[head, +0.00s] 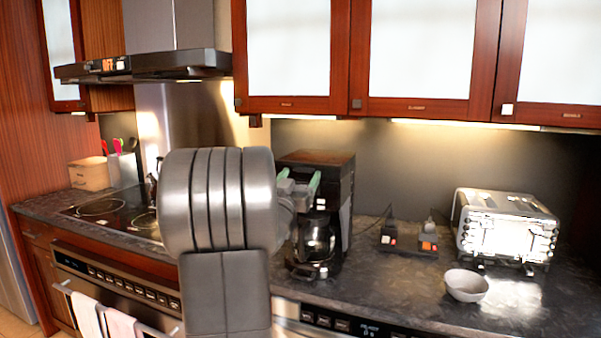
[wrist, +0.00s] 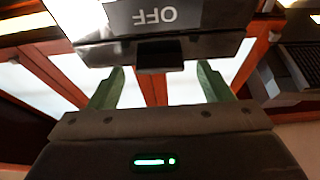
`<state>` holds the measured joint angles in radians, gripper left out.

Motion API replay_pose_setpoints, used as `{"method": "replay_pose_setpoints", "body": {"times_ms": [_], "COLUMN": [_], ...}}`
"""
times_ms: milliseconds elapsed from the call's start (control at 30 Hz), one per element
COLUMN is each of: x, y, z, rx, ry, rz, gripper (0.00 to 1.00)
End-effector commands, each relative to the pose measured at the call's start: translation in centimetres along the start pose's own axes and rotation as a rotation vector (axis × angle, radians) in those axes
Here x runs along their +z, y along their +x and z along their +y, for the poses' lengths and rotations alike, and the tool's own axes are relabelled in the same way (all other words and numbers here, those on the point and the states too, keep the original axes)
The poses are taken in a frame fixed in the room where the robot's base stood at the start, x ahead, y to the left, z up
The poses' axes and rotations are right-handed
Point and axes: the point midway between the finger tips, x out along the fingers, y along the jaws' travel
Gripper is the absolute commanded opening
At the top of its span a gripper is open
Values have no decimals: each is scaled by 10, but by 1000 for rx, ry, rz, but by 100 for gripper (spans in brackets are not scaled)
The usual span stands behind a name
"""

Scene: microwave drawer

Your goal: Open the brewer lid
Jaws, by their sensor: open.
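The brewer (head: 342,190) is a dark coffee machine on the counter, with a brownish flat top (head: 318,157) that looks closed. A glass carafe (head: 318,240) stands in its lower part. My gripper (head: 299,178) is in front of the brewer's upper front, partly hidden by my arm. In the wrist view, my gripper (wrist: 160,74) is open, its two green fingers apart with nothing held. A dark tab (wrist: 160,55) juts from the brewer's front edge, lined up between the fingers. An upside-down "OFF" panel (wrist: 155,14) is beside it. I cannot tell whether the fingers touch the brewer.
A toaster (head: 507,228) and a white bowl (head: 466,285) stand on the counter (head: 400,290) to the right. Small dark items (head: 408,241) lie between brewer and toaster. Wall cabinets (head: 420,50) hang above the brewer. The stovetop (head: 105,208) and range hood (head: 145,65) are left.

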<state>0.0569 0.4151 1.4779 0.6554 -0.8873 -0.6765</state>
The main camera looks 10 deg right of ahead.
Motion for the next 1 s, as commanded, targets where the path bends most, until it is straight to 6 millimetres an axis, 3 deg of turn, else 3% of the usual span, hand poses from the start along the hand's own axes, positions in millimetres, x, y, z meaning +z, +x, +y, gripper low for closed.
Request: {"method": "replay_pose_setpoints", "body": {"times_ms": [133,433,767,1000], "x": [0,0,0,-4], "y": [10,12,11,16], "z": [1,0,0,4], "rx": [1,0,0,1], "ry": [0,0,0,0], "rz": [0,0,0,-11], "gripper": [73,73,10,10]}}
